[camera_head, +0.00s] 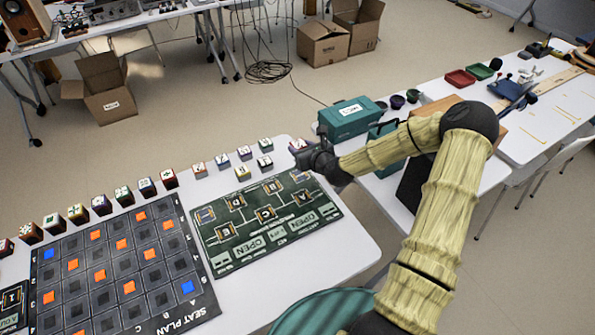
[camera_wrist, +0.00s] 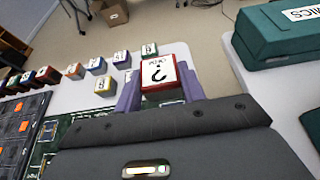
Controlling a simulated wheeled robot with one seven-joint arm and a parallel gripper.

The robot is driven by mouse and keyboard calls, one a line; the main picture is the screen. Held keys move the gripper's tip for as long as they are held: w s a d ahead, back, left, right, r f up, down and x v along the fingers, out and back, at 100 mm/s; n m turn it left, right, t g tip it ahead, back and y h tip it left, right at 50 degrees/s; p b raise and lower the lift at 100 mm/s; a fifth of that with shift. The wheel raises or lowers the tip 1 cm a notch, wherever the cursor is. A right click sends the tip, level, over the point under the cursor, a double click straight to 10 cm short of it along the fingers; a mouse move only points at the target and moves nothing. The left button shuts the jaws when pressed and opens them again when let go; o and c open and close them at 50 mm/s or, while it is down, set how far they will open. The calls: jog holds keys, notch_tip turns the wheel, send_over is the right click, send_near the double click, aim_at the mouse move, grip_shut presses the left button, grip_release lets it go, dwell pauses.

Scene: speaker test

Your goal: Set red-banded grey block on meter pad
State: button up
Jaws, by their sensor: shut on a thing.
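My gripper (camera_head: 303,152) is at the far right corner of the near table, beyond the green board. Its two purple fingers (camera_wrist: 161,86) are shut on a block (camera_wrist: 159,71) with a white top, a dark question-like mark and a red band around its edge. The block's lower sides are hidden by the fingers, so its grey does not show clearly. In the head view the held block (camera_head: 297,145) is small. The green board (camera_head: 270,222) has several framed pads joined by lines and plates marked OPEN. I cannot read which pad is the meter pad.
Several small blocks (camera_head: 222,161) stand behind the board. A black seat-plan board (camera_head: 75,255) with orange and blue tiles lies to the left. A teal case (camera_head: 350,119) stands on another table to the right. My arm covers part of that table.

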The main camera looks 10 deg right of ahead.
send_over(302, 177)
jog(key=shift+s+f, duration=0.2)
jog(key=shift+f, duration=2.85)
jog(key=shift+w+a+f, duration=0.1)
jog(key=shift+f, duration=1.85)
jog(key=shift+f, duration=0.1)
jog(key=o, duration=1)
